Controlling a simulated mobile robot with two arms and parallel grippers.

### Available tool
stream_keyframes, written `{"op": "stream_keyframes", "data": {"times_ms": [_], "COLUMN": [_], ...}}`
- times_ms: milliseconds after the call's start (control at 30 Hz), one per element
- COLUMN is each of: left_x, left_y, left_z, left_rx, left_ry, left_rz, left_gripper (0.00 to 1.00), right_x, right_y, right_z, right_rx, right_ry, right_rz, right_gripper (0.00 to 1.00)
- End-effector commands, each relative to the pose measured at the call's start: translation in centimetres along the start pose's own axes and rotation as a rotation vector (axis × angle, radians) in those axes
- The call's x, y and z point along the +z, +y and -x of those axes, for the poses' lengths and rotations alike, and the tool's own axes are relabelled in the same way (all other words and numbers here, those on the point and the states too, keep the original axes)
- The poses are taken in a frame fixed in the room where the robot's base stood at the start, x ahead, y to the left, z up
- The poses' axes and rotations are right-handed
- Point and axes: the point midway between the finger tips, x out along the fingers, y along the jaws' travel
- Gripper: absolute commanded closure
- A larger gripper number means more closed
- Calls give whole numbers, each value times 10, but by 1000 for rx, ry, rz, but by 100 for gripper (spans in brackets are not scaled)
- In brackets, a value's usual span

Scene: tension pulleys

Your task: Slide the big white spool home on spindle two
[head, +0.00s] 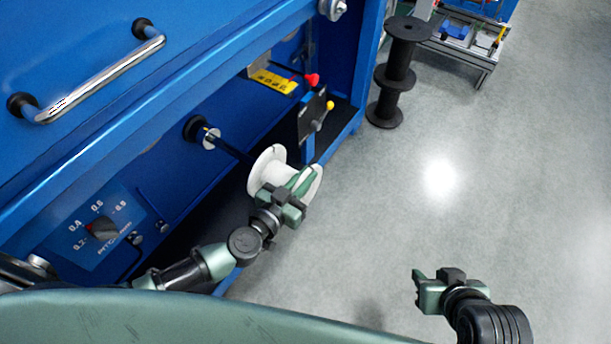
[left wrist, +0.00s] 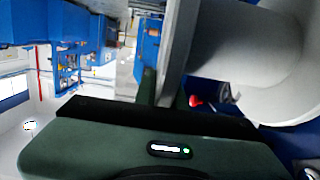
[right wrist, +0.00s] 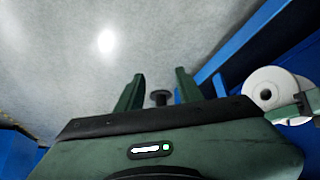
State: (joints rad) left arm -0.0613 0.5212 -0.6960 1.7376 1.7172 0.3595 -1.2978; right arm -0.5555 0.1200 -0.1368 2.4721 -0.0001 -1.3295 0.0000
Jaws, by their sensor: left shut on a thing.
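The big white spool (head: 266,168) hangs level with a dark spindle (head: 233,151) that sticks out of the blue machine. The spindle's tip meets the spool's machine-side flange; I cannot tell how far it enters the bore. My left gripper (head: 299,186) is shut on the spool's outer flange. In the left wrist view the spool (left wrist: 245,45) is large and close, with the gripper's finger (left wrist: 149,85) against the flange. My right gripper (head: 431,284) is open and empty, well right of the spool. In the right wrist view its fingers (right wrist: 158,85) stand apart; the spool (right wrist: 270,92) shows at right.
The blue machine has a chrome handle (head: 95,82), a dial panel (head: 95,228) and a dark plate with a yellow knob (head: 315,115) just beyond the spool. A black reel stand (head: 397,75) and a grey cart (head: 463,45) stand behind. The floor at right is clear.

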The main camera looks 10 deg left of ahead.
Motion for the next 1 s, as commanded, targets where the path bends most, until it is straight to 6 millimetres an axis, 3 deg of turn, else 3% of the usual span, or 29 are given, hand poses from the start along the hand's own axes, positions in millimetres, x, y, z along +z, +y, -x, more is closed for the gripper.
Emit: {"op": "stream_keyframes", "data": {"times_ms": [367, 1000], "left_x": [-2, -2], "left_y": [0, 0], "left_z": [0, 0], "left_rx": [-1, 0], "left_ry": [3, 3], "left_rz": [-1, -1], "left_gripper": [100, 100], "right_x": [1, 21], "right_y": [0, 1], "right_z": [1, 5], "right_rx": [-1, 2], "right_ry": [-5, -94], "right_rz": [0, -6], "right_gripper": [64, 64]}}
